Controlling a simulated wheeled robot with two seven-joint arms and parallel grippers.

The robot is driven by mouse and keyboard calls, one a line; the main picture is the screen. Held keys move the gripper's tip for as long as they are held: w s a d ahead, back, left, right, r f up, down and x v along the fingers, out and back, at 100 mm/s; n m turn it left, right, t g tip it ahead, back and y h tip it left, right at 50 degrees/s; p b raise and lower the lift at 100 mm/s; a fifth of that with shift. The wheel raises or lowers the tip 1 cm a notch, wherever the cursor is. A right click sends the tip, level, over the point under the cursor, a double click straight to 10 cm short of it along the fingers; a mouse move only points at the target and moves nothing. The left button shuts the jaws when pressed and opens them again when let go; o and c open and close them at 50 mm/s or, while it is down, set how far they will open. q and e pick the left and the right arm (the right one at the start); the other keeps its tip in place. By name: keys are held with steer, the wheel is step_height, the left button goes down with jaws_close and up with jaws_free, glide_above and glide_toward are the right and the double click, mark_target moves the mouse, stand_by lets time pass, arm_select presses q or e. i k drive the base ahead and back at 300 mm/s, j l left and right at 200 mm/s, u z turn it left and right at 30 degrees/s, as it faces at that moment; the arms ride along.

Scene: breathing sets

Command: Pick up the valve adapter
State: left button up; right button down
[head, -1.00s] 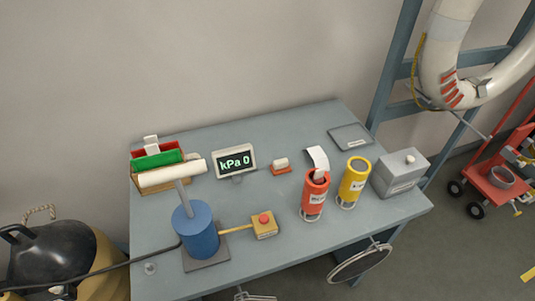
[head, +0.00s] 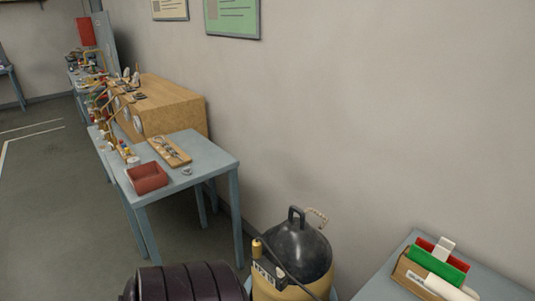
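I cannot pick out the valve adapter for certain in the head view. A small grey ring-like piece (head: 187,171) lies near the front edge of the blue-grey table (head: 215,160) on the left; it is too small to identify. Beside it are an open red bin (head: 148,178) and a wooden board (head: 169,151) with metal pieces on it. Neither of my grippers is in view.
A black-topped tan tank (head: 297,250) with a handle and hose stands at the bottom centre. A dark ribbed cylinder (head: 190,283) is left of it. A wooden cabinet (head: 165,105) and more cluttered tables stand farther back. Open floor (head: 50,210) lies at left.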

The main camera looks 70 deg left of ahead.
mark_target(256, 246)
steer(key=u, duration=2.15)
steer(key=i+j+z, duration=0.1)
steer(key=j, duration=0.25)
steer(key=i+j+z, duration=0.15)
steer(key=i+j, duration=0.15)
steer(key=i+j+z, duration=0.1)
steer(key=j, duration=0.3)
steer(key=i+j+z, duration=0.15)
steer(key=i+j, duration=0.15)
steer(key=j, duration=0.1)
